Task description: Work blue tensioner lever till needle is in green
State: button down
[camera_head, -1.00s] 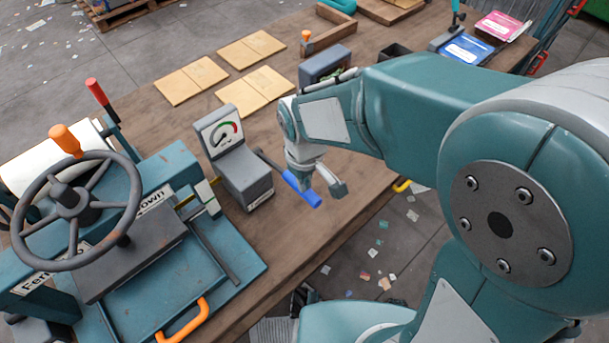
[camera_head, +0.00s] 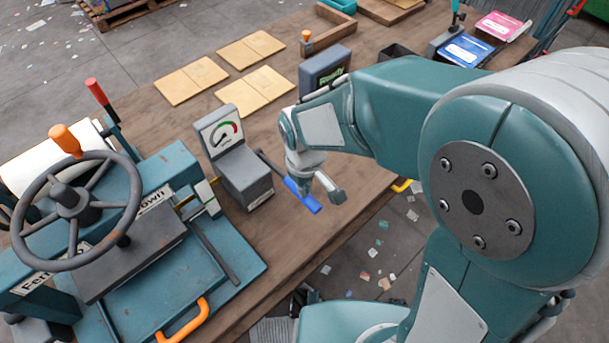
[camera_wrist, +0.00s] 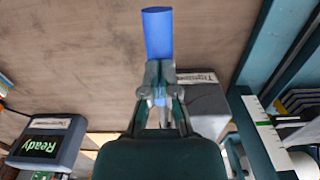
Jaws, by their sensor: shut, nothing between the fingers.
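The blue lever handle (camera_head: 307,203) sticks out from the right side of the grey tensioner unit (camera_head: 246,178), near the table's front edge. The unit's white dial (camera_head: 221,131) has a green arc and a red part at the right; the needle is too small to read surely. My gripper (camera_head: 318,192) is at the handle, pointing down, with its fingers shut. In the wrist view the blue handle (camera_wrist: 158,35) extends beyond the fingertips (camera_wrist: 160,75), and a bit of blue shows between the finger links. Whether the fingers touch it is unclear.
Left of the unit stands a teal machine with a dark handwheel (camera_head: 75,205), a red-tipped lever (camera_head: 97,92) and an orange handle (camera_head: 185,322). A small display box (camera_head: 325,72) reads "Ready". Tan panels (camera_head: 190,80) lie behind the unit. The table right of the panels is partly clear.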

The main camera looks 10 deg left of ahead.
jog(key=shift+f, duration=0.95)
notch_tip(320, 180, up, 15)
dwell(1.6)
dwell(0.5)
